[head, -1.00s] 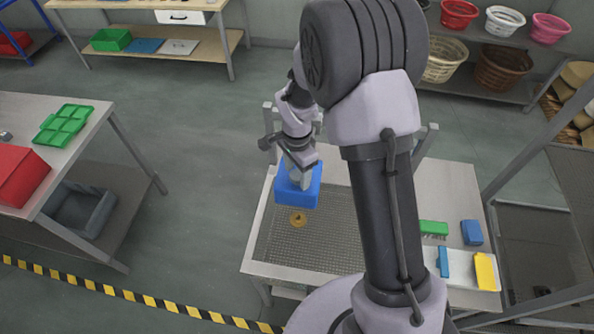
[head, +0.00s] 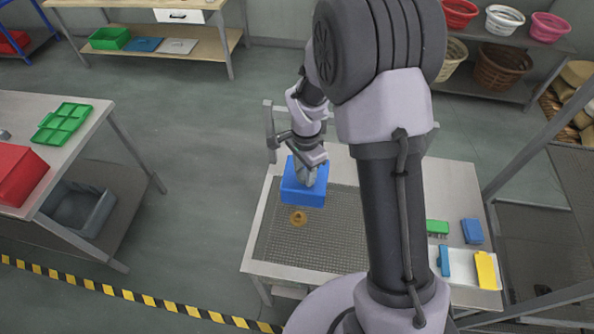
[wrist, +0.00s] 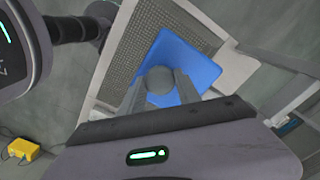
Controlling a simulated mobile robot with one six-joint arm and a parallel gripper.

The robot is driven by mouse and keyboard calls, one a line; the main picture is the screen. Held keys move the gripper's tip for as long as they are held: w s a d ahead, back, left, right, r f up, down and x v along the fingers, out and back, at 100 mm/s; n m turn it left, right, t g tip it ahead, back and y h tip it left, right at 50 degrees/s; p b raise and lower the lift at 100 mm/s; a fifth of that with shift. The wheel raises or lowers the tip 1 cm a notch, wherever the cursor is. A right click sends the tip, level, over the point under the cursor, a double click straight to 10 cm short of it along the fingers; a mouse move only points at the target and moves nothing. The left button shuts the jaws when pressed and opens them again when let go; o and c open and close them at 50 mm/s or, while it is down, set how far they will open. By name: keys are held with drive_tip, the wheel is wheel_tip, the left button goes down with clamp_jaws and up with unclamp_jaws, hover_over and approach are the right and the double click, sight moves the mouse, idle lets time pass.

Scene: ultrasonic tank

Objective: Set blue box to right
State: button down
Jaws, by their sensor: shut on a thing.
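The blue box (head: 303,190) is in my gripper (head: 308,178), over the back left part of the mesh area of the table. In the wrist view the blue box (wrist: 186,62) shows beneath the fingers, which close on a rounded grey part (wrist: 160,82) at its middle. My gripper (wrist: 160,92) is shut on it. Whether the box touches the mesh or hangs above it is hard to tell, but it looks raised in the head view.
A round brass-coloured piece (head: 298,218) lies on the mesh (head: 335,235) just in front of the box. A green brush (head: 437,227), a blue block (head: 472,231) and a yellow item (head: 486,270) on a white board lie at the table's right. My arm hides the table's middle.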

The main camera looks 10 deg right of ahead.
drive_tip(key=s+d+b, duration=0.2)
drive_tip(key=s+d, duration=0.3)
drive_tip(key=d, duration=0.6)
drive_tip(key=s+d+b, duration=0.2)
drive_tip(key=s+d, duration=0.2)
drive_tip(key=d, duration=0.8)
drive_tip(key=shift+s+d, duration=0.15)
drive_tip(key=shift+s, duration=0.25)
drive_tip(key=c, duration=1.3)
unclamp_jaws()
drive_tip(key=o, duration=0.4)
drive_tip(key=shift+d, duration=0.1)
drive_tip(key=shift+c, duration=0.2)
drive_tip(key=shift+o, duration=0.3)
drive_tip(key=shift+s+d, duration=0.15)
drive_tip(key=shift+r, duration=0.1)
